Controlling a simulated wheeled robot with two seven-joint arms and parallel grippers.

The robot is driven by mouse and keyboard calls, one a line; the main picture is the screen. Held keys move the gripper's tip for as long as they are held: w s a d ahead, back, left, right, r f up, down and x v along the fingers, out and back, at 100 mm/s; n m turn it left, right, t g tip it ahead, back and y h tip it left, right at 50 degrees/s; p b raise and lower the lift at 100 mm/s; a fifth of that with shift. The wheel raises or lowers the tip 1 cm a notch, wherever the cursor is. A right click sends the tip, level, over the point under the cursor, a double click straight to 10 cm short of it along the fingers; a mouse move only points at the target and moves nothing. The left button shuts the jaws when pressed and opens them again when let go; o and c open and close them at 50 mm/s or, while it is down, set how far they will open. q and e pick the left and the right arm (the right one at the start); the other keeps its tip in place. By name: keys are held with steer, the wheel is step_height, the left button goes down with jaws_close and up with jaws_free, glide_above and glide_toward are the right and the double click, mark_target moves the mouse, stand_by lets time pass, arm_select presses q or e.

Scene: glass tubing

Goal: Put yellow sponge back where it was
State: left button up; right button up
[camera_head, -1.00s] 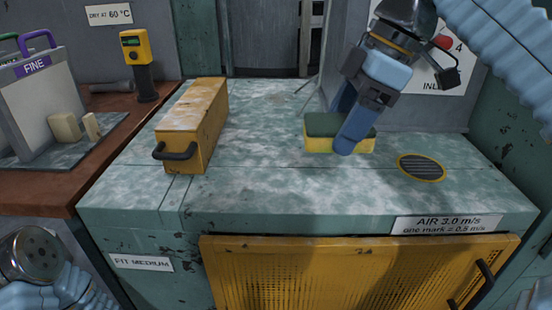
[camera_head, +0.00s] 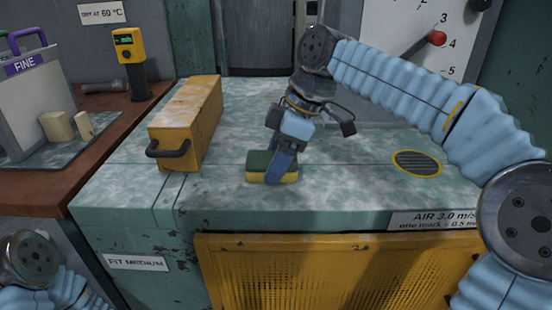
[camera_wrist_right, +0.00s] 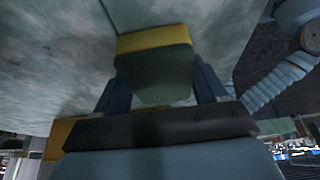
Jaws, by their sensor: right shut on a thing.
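The yellow sponge (camera_head: 262,177) has a dark green top layer and is at the middle of the mottled green bench top, towards its front. I cannot tell if it rests on the surface or is just above it. My right gripper (camera_head: 279,168) points down and is shut on the sponge. In the right wrist view the sponge (camera_wrist_right: 154,70) sits between the two fingers (camera_wrist_right: 158,88). Part of the sponge is hidden behind the near finger in the head view. My left gripper is not seen; only part of my left arm shows at the lower left.
A yellow box with a black handle (camera_head: 190,115) stands left of the sponge. A round striped vent (camera_head: 417,163) lies to the right. A wooden side bench (camera_head: 55,190) holds beige blocks (camera_head: 57,127) and a board marked FINE (camera_head: 33,100). The bench top between box and vent is mostly clear.

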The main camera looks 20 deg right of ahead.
steer(key=shift+f+b, duration=0.3)
steer(key=shift+f, duration=0.05)
steer(key=o, duration=0.8)
steer(key=shift+s+f, duration=0.1)
steer(key=shift+f, duration=0.05)
steer(key=shift+o, duration=0.7)
steer(key=shift+f, duration=0.15)
steer(key=p+v, duration=0.1)
steer(key=v, duration=1.2)
steer(key=shift+r+p, duration=0.2)
steer(key=shift+p, duration=0.2)
steer(key=shift+a, duration=0.15)
